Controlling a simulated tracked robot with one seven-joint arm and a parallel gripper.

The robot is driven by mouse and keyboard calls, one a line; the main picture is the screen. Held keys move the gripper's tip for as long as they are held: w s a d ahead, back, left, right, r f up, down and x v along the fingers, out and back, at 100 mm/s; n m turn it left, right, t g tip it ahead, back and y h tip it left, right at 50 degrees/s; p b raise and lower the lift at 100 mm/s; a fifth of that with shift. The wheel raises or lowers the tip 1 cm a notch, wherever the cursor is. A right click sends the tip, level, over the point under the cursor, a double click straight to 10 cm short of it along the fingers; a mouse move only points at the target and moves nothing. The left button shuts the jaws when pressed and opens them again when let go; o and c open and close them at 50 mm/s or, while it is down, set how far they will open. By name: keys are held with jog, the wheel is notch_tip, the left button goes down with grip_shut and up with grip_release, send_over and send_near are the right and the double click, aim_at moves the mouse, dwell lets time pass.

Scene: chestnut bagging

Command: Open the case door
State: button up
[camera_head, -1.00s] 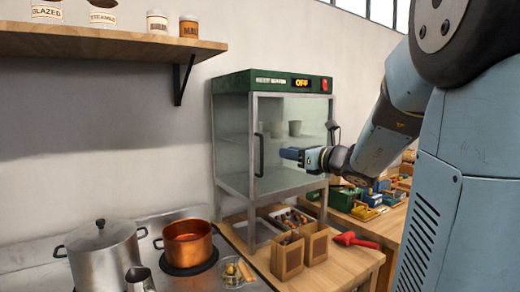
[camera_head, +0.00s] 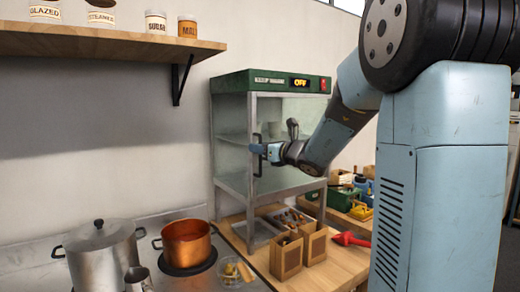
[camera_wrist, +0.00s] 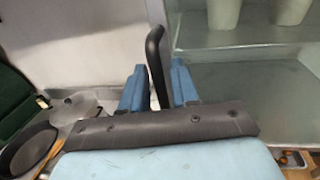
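The glass case (camera_head: 228,150) with a green top stands on the wooden counter, its display reading OFF. Its glass door (camera_head: 285,178) looks shut, with a black vertical handle (camera_head: 257,168) on the left side. My gripper (camera_head: 254,149) is at the handle, reaching in from the right. In the wrist view the black handle (camera_wrist: 159,60) stands between the two blue fingers of my gripper (camera_wrist: 159,80). The fingers are apart, with a slim gap beside the handle. The arm hides part of the door's right side.
A steel pot (camera_head: 103,256) and a copper pot (camera_head: 187,243) stand on the stove at left. Cups (camera_wrist: 228,12) are inside the case.

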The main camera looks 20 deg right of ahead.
grip_shut()
dwell(0.6)
